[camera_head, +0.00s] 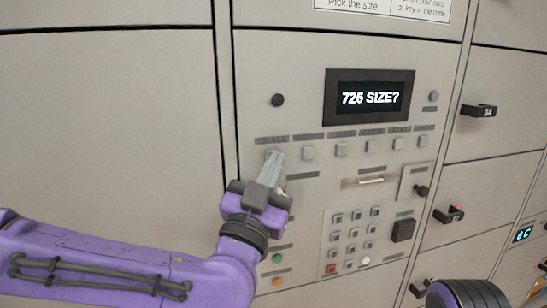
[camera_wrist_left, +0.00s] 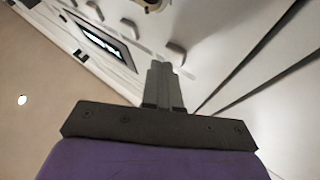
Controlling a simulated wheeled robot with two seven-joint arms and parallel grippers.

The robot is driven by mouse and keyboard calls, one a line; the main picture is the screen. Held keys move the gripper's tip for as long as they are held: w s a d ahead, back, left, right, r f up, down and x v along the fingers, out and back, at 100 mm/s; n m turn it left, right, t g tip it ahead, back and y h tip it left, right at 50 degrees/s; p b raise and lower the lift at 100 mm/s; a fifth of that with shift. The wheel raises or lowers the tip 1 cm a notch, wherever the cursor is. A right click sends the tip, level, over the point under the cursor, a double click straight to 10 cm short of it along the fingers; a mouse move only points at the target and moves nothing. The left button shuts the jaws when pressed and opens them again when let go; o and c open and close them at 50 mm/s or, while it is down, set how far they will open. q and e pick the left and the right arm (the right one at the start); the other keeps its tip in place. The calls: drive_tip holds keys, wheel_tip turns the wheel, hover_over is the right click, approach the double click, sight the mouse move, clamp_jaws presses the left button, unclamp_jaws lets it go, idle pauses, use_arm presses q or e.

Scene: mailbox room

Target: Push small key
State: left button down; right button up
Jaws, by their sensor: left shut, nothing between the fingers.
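The small key sits under the left-most label (camera_head: 271,140) of the key row in the head view. My left fingertips cover most or all of its spot. My left gripper (camera_head: 276,154) is shut and empty, its fingers pointing up at the panel. Whether they touch the key cannot be told. In the left wrist view the closed fingers (camera_wrist_left: 160,68) end close beside a pale raised key (camera_wrist_left: 176,52); which key it is cannot be told. The display (camera_head: 370,98) reads "726 SIZE?". My right gripper is not in view.
More square keys (camera_head: 309,153) continue to the right in the same row. Below are a card slot (camera_head: 370,181) and a keypad (camera_head: 352,236). Locker doors with black handles (camera_head: 479,111) stand to the right. A large plain door (camera_head: 110,120) fills the left.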

use_arm(q)
drive_tip(key=shift+w+a, duration=0.1)
drive_tip(key=shift+w, duration=0.25)
idle(0.3)
drive_tip(key=shift+s+d+b, duration=0.25)
drive_tip(key=shift+s+b, duration=0.1)
drive_tip(key=shift+s, duration=0.45)
drive_tip(key=s, duration=0.1)
drive_tip(key=s+d, duration=0.1)
drive_tip(key=s, duration=0.1)
drive_tip(key=s+b, duration=0.1)
drive_tip(key=shift+s+d, duration=0.25)
drive_tip(key=shift+s, duration=0.15)
idle(0.4)
